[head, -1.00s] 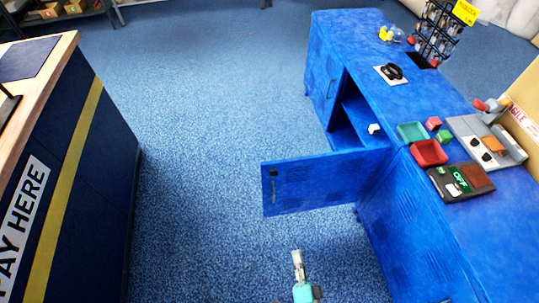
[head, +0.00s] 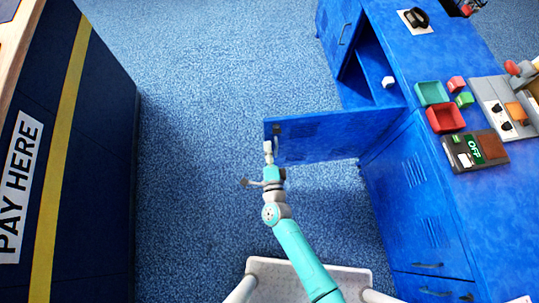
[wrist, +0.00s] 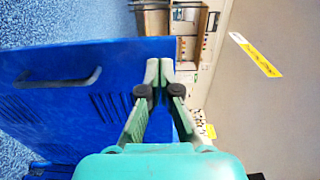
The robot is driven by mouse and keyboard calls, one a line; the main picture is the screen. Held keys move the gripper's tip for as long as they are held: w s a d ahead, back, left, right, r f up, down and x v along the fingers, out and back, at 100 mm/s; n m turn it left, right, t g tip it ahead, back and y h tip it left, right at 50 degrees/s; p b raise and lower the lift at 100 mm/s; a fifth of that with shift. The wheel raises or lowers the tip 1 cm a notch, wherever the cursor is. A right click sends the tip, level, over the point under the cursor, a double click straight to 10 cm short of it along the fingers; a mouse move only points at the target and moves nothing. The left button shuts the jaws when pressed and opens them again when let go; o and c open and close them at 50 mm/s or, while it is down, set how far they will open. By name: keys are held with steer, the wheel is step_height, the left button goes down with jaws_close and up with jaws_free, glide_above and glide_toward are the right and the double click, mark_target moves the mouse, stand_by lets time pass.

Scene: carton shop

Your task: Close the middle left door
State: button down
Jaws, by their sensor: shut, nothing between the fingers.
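The blue cabinet door (head: 345,140) stands swung wide open, sticking out to the left from the blue cabinet (head: 405,200). Its dark handle (head: 277,131) is near its free edge. My gripper (head: 267,149) is shut and empty, at the door's free edge just by the handle. In the wrist view the door (wrist: 95,118) fills the left side, with its handle (wrist: 60,80) left of my fingers. My shut gripper (wrist: 161,68) overlaps the door's right edge there. I cannot tell whether the fingers touch the door.
The open compartment behind the door holds a small white object (head: 388,82). Teal (head: 431,93) and red (head: 446,118) trays and a control panel (head: 504,105) are on the cabinet top. A dark counter (head: 85,150) stands left. Blue floor (head: 195,120) between is clear.

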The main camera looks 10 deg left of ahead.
mark_target(265, 125)
steer(key=shift+x, duration=3.2)
